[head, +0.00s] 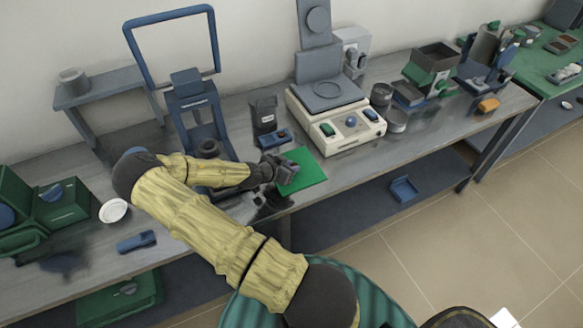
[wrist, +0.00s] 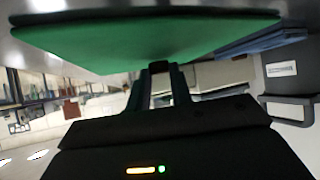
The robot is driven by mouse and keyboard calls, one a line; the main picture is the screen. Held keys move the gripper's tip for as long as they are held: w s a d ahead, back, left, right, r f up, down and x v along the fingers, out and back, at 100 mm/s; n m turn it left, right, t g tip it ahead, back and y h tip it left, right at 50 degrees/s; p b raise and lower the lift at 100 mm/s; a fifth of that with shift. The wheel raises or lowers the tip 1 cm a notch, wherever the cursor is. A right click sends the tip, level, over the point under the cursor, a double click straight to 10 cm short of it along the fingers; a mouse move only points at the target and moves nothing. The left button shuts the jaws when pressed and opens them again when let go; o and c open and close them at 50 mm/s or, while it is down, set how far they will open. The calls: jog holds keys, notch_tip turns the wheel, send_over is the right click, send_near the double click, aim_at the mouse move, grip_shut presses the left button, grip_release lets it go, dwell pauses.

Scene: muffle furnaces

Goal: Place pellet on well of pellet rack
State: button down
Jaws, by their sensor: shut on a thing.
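My gripper (head: 284,169) is low over the green mat (head: 313,178) on the bench, at its left part. In the wrist view my gripper (wrist: 160,72) is shut on a small dark thing at its fingertips, likely the pellet (wrist: 158,66). The fingers and their shadow hide most of it. The green mat (wrist: 130,42) fills the top of the wrist view, close to the fingertips. A small blue block (head: 273,139), which may be the pellet rack, lies just behind the mat. A blue edge (wrist: 262,40) shows beside the mat in the wrist view. No wells can be made out.
A white balance-like device (head: 340,118) stands right of the mat. A dark upright box (head: 264,115) stands behind the blue block. A blue-framed press (head: 195,115) stands to the left. A white dish (head: 113,211) and a blue tool (head: 137,242) lie further left.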

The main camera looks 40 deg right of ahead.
notch_tip(320, 180, up, 10)
jog(key=b, duration=0.1)
jog(key=shift+f, duration=0.25)
dwell(0.8)
